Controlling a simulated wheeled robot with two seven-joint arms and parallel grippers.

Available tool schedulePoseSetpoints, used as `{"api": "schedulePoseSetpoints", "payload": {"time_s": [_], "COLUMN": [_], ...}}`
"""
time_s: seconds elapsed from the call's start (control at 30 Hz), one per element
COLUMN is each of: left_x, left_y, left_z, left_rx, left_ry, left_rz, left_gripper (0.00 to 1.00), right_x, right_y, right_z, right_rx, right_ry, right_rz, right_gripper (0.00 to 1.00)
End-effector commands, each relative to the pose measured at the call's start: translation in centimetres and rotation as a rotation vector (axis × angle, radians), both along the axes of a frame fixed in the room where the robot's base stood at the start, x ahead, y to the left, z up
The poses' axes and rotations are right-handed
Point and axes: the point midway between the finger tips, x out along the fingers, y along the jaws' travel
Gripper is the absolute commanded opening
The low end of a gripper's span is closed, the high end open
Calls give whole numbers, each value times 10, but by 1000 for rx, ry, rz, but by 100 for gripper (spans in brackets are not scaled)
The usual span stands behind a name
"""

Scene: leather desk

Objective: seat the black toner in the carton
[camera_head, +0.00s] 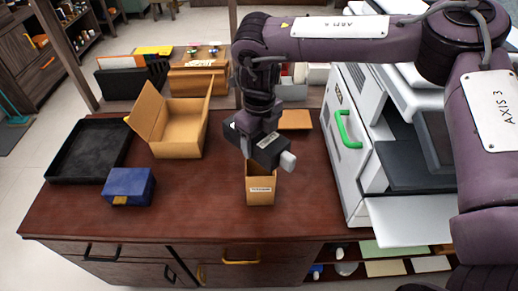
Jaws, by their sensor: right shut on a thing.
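My right gripper (258,127) hangs from the arm on the right, pointing down over the middle of the desk. It is shut on the black toner (268,153), a dark block with a pale label and a white end piece. The toner lies tilted, its white end toward the lower right. A small tan carton (261,190) with a white label stands upright on the desk below it. The toner covers the carton's top in this view, so I cannot tell whether they touch. My left gripper is out of view.
A larger open carton (180,136), a black tray (61,171) and a blue box (129,188) stand on the left of the desk (190,205). A white printer (352,165) with a green handle blocks the right side.

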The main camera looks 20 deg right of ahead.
Motion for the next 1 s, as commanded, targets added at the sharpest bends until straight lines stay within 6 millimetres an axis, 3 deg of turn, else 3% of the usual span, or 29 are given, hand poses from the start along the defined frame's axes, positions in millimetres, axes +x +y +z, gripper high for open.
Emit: {"api": "schedulePoseSetpoints", "payload": {"time_s": [0.3,1.0], "left_x": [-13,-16], "left_y": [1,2], "left_z": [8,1], "left_rx": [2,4], "left_ry": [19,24], "left_rz": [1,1], "left_gripper": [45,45], "right_x": [0,0], "right_y": [0,0], "right_z": [-39,-53], "right_rx": [0,1], "right_ry": [0,0], "right_rz": [-1,-1], "right_gripper": [31,31]}}
